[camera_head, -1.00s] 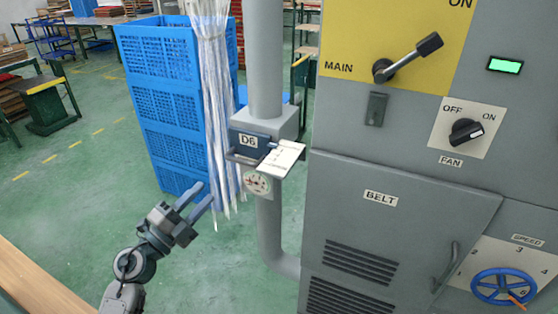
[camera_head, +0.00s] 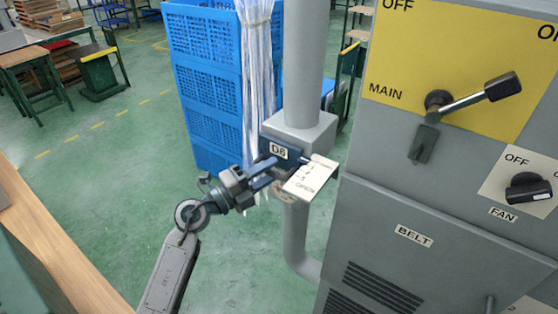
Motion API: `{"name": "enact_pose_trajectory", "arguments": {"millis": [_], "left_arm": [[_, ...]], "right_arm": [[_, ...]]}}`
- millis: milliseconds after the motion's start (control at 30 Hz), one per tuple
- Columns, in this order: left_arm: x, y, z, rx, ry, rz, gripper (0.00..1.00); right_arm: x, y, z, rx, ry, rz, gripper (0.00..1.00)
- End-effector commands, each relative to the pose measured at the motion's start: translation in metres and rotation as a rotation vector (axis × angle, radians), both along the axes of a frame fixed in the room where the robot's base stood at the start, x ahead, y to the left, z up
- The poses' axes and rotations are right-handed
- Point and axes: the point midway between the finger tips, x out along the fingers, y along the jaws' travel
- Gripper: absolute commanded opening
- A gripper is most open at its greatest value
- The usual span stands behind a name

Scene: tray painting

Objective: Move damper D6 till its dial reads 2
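Damper D6 (camera_head: 279,152) is a dark blue block with a white label, set in a grey box on a vertical pipe. A white plate (camera_head: 311,179) with printed marks sticks out from its right side. My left gripper (camera_head: 277,170) is at the front of the damper, its two blue fingers apart with a gap between them. The damper's handle is hidden behind the fingers, and I cannot tell whether they touch it. The round dial (camera_head: 287,196) below is almost wholly covered by the gripper and the plate, so its reading cannot be seen. My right gripper is not in view.
The grey machine cabinet (camera_head: 385,244) with the MAIN lever (camera_head: 470,103) and FAN knob (camera_head: 527,188) stands close on the right. Stacked blue crates (camera_head: 208,90) and clear hanging strips (camera_head: 257,80) are behind the damper.

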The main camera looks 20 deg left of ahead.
Motion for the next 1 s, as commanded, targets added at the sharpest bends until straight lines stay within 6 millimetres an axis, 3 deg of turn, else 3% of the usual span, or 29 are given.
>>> {"name": "enact_pose_trajectory", "arguments": {"millis": [367, 533, 767, 1000], "left_arm": [[-0.001, -0.002, 0.001, -0.001, 0.001, 0.002, 0.32], [-0.001, -0.002, 0.001, -0.002, 0.000, 0.002, 0.00], [-0.002, -0.001, 0.001, 0.000, 0.000, 0.002, 0.00], [-0.024, 0.007, 0.002, 0.002, 0.004, 0.001, 0.00]], "right_arm": [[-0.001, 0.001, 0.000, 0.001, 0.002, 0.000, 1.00], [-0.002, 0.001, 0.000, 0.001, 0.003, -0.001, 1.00], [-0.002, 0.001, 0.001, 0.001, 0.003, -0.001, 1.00], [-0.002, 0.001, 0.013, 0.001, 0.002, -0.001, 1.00]]}}
